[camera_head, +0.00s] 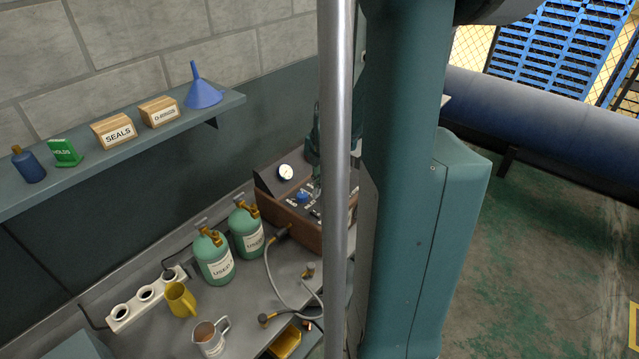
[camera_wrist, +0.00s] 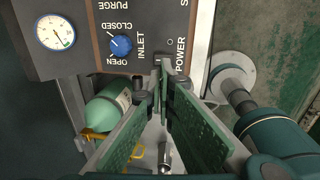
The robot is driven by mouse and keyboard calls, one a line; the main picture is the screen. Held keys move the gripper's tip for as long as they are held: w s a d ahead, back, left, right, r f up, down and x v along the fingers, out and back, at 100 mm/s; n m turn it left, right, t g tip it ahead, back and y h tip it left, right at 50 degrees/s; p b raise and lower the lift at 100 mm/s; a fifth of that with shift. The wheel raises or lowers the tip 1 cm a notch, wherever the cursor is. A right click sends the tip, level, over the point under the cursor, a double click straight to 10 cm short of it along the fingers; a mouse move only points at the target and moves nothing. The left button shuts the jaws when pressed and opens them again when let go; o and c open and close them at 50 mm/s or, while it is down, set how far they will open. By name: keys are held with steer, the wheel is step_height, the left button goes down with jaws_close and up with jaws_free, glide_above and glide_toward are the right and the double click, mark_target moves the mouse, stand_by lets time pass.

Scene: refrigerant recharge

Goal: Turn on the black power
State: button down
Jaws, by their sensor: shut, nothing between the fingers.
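The control panel (camera_wrist: 85,45) fills the upper part of the wrist view, with a POWER label (camera_wrist: 181,54) at its right. My gripper (camera_wrist: 163,70) is shut and empty, its fingertips at the panel beside that label. The fingertips cover the spot left of the label, so the black power switch cannot be made out clearly, nor whether they touch it. A blue INLET knob (camera_wrist: 121,46) sits to the left, between OPEN and CLOSED. In the head view the brown-sided panel box (camera_head: 278,208) stands on the bench, partly hidden by a pole and my arm.
A pressure gauge (camera_wrist: 55,33) is on the panel. Two green cylinders (camera_head: 214,262) stand left of the box. A hose (camera_head: 268,268), a yellow mug (camera_head: 180,300) and a metal jug (camera_head: 209,338) occupy the bench. A shelf (camera_head: 110,170) runs above.

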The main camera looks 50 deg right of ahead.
mark_target(318, 215)
steer(key=shift+w+f, duration=0.25)
steer(key=shift+f, duration=1.3)
steer(key=shift+w+f, duration=0.2)
steer(key=shift+f, duration=1.3)
steer(key=shift+w+f, duration=0.25)
steer(key=shift+f, duration=1.3)
steer(key=shift+f, duration=0.1)
steer(key=shift+w+f+g+b, duration=0.2)
steer(key=shift+f+g+b, duration=0.2)
steer(key=shift+b, duration=0.1)
steer(key=shift+s+r, duration=0.1)
steer(key=shift+r, duration=0.05)
steer(key=shift+s, duration=0.75)
steer(key=shift+r, duration=0.15)
